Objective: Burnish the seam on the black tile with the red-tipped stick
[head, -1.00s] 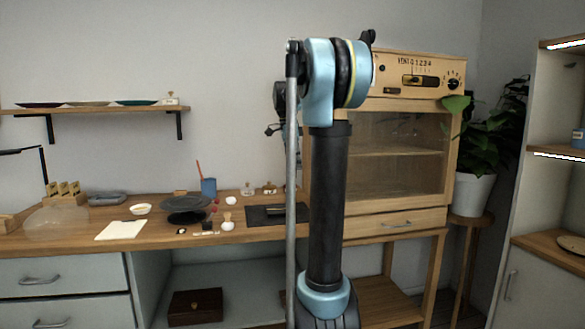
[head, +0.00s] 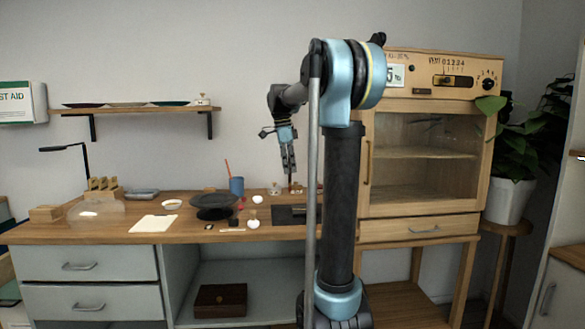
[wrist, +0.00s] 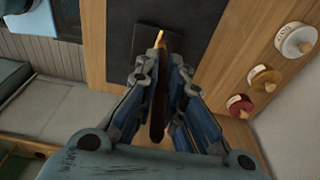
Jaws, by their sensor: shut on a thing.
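My gripper (head: 288,168) hangs pointing down above the dark mat (head: 290,220) on the workbench. In the wrist view my gripper (wrist: 160,85) is shut on a slim dark brown stick (wrist: 157,115), which lies between the fingers and points away from the camera. A black square tile (wrist: 145,40) lies beyond the fingertips on the mat. A short gold-orange strip shows at the stick's far end; I cannot tell whether it is the stick's tip or a seam on the tile. No red tip is clear. Contact with the tile cannot be told.
Jars with white (wrist: 296,40), yellow and red lids stand right of the mat in the wrist view. A black turntable-like stand (head: 212,205), a blue cup (head: 237,186) and small items sit left of the mat. A wooden cabinet (head: 420,150) stands at the right.

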